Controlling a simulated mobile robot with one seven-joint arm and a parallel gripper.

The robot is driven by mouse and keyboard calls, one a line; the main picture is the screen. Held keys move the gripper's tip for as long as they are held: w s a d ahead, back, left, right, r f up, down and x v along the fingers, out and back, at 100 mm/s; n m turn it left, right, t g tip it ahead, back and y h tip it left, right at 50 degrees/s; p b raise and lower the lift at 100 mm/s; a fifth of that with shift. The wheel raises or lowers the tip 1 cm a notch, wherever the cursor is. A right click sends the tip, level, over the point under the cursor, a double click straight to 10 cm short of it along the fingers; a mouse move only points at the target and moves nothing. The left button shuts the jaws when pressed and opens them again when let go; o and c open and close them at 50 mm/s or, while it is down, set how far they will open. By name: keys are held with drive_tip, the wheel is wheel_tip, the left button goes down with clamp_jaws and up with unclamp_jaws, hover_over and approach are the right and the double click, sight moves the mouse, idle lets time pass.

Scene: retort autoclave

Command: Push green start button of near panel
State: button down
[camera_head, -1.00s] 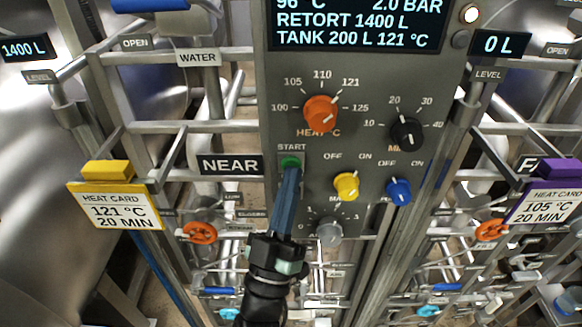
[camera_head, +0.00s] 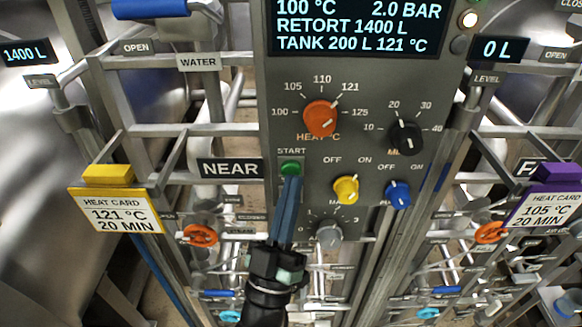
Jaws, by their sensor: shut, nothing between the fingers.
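The green start button (camera_head: 290,168) sits under the word START on the left side of the grey near panel (camera_head: 350,75), beside the NEAR label. My gripper (camera_head: 291,180) has its long blue fingers together and empty. I cannot tell how far the tips stand from the panel surface. The display (camera_head: 355,28) reads 100 °C, 2.0 BAR, RETORT 1400 L, TANK 200 L 121 °C.
An orange heat knob (camera_head: 320,117), a black minutes knob (camera_head: 405,136), a yellow knob (camera_head: 346,189), a blue knob (camera_head: 398,194) and a grey knob (camera_head: 329,235) share the panel. A yellow-edged heat card (camera_head: 118,210) hangs left. Rails and pipes flank the panel.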

drive_tip(key=shift+s, duration=0.4)
drive_tip(key=shift+s+p, duration=1.1)
drive_tip(key=shift+s, duration=1.4)
drive_tip(key=w+a+r+n+t+y+b, duration=0.15)
drive_tip(key=r+y, duration=0.35)
drive_tip(key=r, duration=0.6)
drive_tip(key=w+a+r+n+t+y+b, duration=0.15)
drive_tip(key=r+y, duration=0.35)
drive_tip(key=r, duration=0.5)
drive_tip(key=s+d+r+m+h+b, duration=0.1)
drive_tip(key=s+d+r+m+b, duration=0.2)
drive_tip(key=s+r, duration=0.5)
wheel_tip(320, 180, up, 4)
drive_tip(key=shift+r+g+h, duration=0.1)
drive_tip(key=shift+g+h, duration=0.3)
